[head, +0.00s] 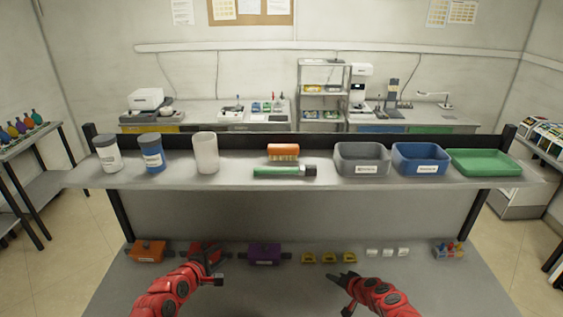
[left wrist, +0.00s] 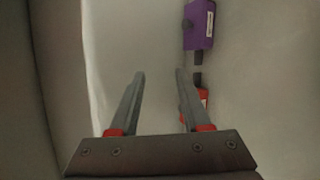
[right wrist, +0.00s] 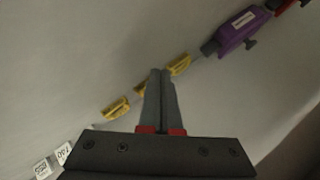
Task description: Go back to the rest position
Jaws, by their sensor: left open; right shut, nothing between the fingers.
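My left gripper (head: 214,277) is above the front of the lower bench, just in front of a red block (head: 204,250). In the left wrist view its fingers (left wrist: 159,76) are apart, with nothing between them. The red block (left wrist: 203,97) shows partly behind the right finger. My right gripper (head: 338,277) is in front of the small yellow pieces (head: 329,258). In the right wrist view its fingers (right wrist: 160,73) are together and empty. They hide part of the row of yellow pieces (right wrist: 116,107).
Orange (head: 147,251) and purple (head: 264,254) blocks, white pieces (head: 388,252) and a multicoloured item (head: 448,250) line the bench's back. The shelf (head: 220,181) above holds jars, an orange item (head: 283,151), a green tube (head: 280,172) and bins (head: 361,159). The bench front looks clear.

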